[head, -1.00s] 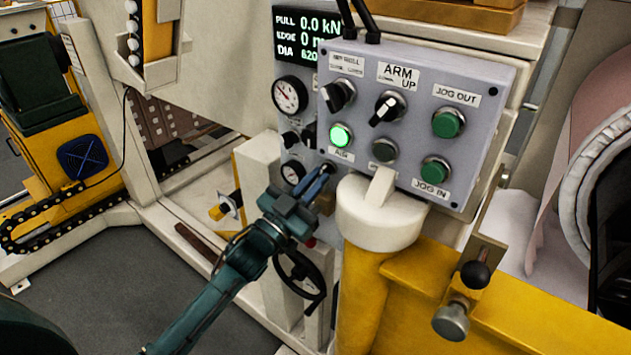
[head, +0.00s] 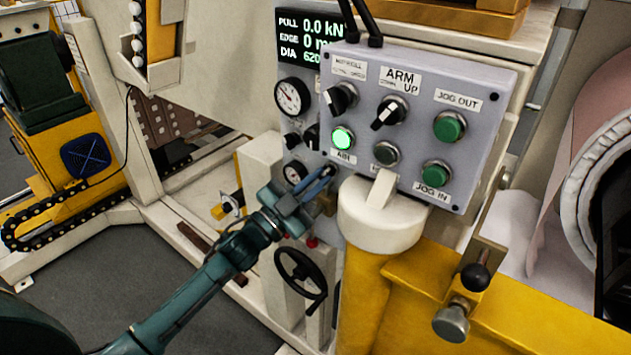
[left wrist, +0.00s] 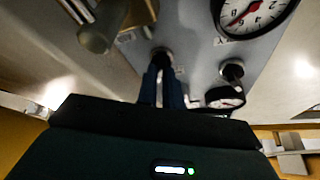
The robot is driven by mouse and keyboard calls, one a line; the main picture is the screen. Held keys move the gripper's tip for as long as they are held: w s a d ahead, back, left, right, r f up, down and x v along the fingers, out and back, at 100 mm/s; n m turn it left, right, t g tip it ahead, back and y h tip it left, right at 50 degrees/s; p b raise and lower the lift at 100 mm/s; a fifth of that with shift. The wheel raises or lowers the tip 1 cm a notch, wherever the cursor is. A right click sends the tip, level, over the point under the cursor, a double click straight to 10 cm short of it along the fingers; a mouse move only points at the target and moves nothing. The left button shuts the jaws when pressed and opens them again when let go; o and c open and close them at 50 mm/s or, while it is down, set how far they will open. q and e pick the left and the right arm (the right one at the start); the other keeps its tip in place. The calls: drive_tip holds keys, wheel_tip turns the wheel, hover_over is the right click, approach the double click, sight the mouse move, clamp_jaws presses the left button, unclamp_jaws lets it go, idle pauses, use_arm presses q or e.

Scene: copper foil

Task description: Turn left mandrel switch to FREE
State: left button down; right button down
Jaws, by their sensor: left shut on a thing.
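My left gripper (head: 324,180) reaches in from the lower left, beside the lower left edge of the grey control box. Its blue fingers are shut on a small dark switch with a round metal base, which I take to be the left mandrel switch (left wrist: 161,54). The left wrist view shows the fingers around it on the grey gauge panel (left wrist: 205,48). The fingers cover most of the switch, so its pointing and any label cannot be read. In the head view the held switch is hidden. My right gripper is not in view.
The control box (head: 466,72) overhangs just right of my gripper, with black selectors, green buttons and one lit green lamp (head: 342,138). Gauges (head: 292,97) stand close by. A black handwheel (head: 300,274) is below, and a yellow post with a white cap (head: 381,222) is to the right.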

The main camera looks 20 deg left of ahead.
use_arm(q)
drive_tip(key=c, duration=1.5)
unclamp_jaws()
drive_tip(key=shift+c, duration=0.2)
drive_tip(key=b+v, duration=0.2)
drive_tip(key=v, duration=1.1)
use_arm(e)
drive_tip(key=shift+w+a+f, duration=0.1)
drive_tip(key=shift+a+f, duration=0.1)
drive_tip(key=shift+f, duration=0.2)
use_arm(q)
drive_tip(key=shift+s, duration=0.1)
